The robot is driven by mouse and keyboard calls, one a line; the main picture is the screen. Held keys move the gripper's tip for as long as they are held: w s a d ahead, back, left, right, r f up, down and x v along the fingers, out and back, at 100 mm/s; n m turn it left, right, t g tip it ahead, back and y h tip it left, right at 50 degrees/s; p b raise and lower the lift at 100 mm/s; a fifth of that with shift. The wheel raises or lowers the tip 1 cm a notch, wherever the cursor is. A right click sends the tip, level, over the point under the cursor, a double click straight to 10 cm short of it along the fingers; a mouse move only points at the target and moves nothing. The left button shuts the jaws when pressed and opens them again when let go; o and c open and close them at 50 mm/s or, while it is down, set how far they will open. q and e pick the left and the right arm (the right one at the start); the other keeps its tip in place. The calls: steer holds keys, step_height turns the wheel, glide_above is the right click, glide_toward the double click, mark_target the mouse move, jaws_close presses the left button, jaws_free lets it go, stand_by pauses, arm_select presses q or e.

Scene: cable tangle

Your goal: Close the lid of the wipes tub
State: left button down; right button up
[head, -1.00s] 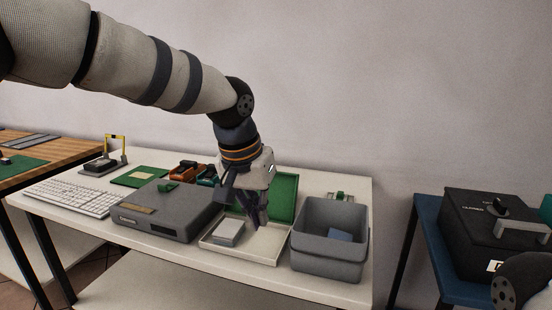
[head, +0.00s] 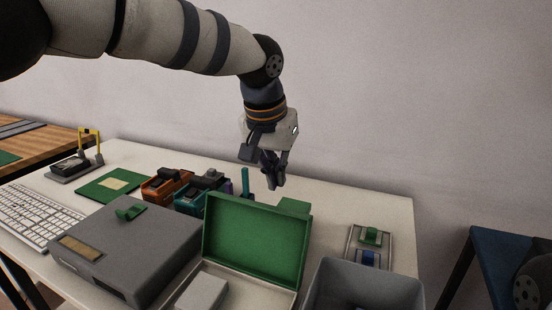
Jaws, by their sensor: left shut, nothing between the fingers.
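A shallow white box with a raised green lid (head: 255,238) stands at the table's front middle; I take it for the wipes tub. The lid stands up at the back, open, with its inner face toward me. A pale block (head: 201,291) lies in the white base, whose front is cut off by the picture's bottom edge. My left gripper (head: 272,184) is shut and empty, pointing down, and appears above and behind the lid's top edge, apart from it. My right gripper is not in view.
A grey box (head: 125,245) stands left of the tub and a grey bin (head: 362,285) right of it. Behind are orange and teal tools (head: 165,184), a green block (head: 294,206) partly hidden by the lid, and a small tray (head: 369,241). The table's back right is clear.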

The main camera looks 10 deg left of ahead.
arm_select(q)
steer(key=x, duration=0.4)
steer(key=s, duration=0.1)
steer(key=s+r+p, duration=0.1)
steer(key=s, duration=0.1)
steer(key=shift+s+a+r, duration=0.35)
steer(key=shift+a+r, duration=0.05)
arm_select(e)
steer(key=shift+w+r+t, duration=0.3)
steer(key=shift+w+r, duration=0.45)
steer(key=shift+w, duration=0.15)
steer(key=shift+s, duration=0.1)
